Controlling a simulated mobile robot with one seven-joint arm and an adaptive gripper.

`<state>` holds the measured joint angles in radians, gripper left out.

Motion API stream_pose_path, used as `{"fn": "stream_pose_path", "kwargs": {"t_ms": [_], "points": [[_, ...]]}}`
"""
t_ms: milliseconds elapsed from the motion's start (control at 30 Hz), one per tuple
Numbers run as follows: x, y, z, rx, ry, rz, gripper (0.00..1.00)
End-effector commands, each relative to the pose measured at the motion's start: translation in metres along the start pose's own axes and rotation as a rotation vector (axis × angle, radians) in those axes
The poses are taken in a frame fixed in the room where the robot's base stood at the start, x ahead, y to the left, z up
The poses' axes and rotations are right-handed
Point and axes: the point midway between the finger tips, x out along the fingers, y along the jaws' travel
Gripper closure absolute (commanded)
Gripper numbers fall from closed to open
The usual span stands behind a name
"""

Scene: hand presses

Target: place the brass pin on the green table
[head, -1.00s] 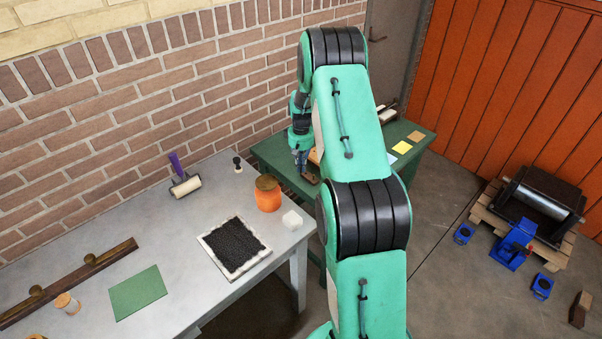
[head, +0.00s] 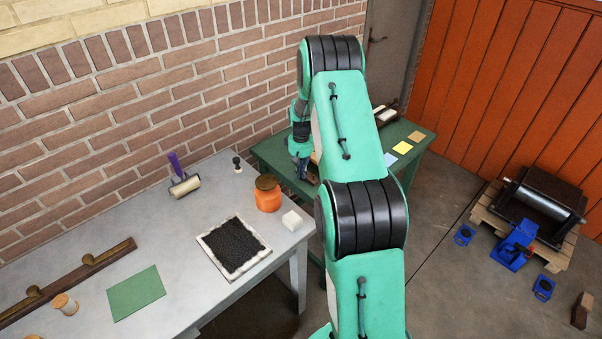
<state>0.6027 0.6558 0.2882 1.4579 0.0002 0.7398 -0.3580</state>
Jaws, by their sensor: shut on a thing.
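The green table (head: 409,166) stands against the brick wall behind my arm, and much of its top is hidden by the arm. My gripper (head: 303,176) points down over the left part of this table and looks dark and small from here. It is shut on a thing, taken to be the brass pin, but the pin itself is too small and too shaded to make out. I cannot tell whether it touches the table top.
Yellow (head: 402,148) and tan cards lie on the green table's right. The grey table (head: 190,230) at left bears an orange jar (head: 267,194), a white block (head: 292,219), an inked slab (head: 233,247) and a purple-handled roller (head: 184,184). A press (head: 541,207) stands on a pallet at right.

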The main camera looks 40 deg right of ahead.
Motion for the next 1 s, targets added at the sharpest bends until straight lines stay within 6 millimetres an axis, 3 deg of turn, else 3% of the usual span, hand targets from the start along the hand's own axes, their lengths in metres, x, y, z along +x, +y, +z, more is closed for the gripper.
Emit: {"fn": "stream_pose_path", "kwargs": {"t_ms": [33,100,133,567,767,1000], "points": [[0.001,0.0,0.0,0.0,0.0,0.0,0.88],[0.001,0.0,0.0,0.0,0.0,0.0,0.74],[0.001,0.0,0.0,0.0,0.0,0.0,0.73],[-0.002,0.0,0.001,0.0,-0.001,0.0,0.73],[-0.019,0.0,0.0,0.0,0.002,0.001,0.73],[-0.056,0.0,-0.001,0.0,0.002,0.001,0.73]]}}
